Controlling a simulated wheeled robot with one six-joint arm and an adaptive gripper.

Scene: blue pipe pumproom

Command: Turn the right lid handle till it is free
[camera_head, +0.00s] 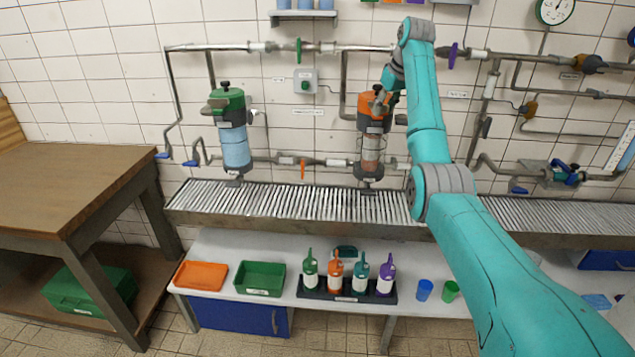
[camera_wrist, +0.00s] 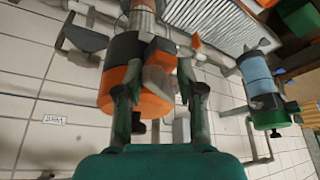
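The right canister has an orange lid (camera_head: 374,110) and a clear body with reddish contents (camera_head: 371,149). In the wrist view the orange lid (camera_wrist: 151,105) appears upside down behind the fingers. The grey lid handle (camera_wrist: 159,56) shows between the fingertips. My gripper (camera_head: 379,98) is at the lid's top front in the head view and partly hides it. In the wrist view my gripper (camera_wrist: 160,68) has its fingers spread, one on each side of the handle. I cannot tell whether they touch it.
A left canister with a green lid (camera_head: 228,98) stands beside it. Pipes with a green valve (camera_head: 299,51) and a purple valve (camera_head: 453,56) run above. A slatted grating (camera_head: 290,203) lies below. Bottles, trays and cups stand on the low white bench (camera_head: 215,245).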

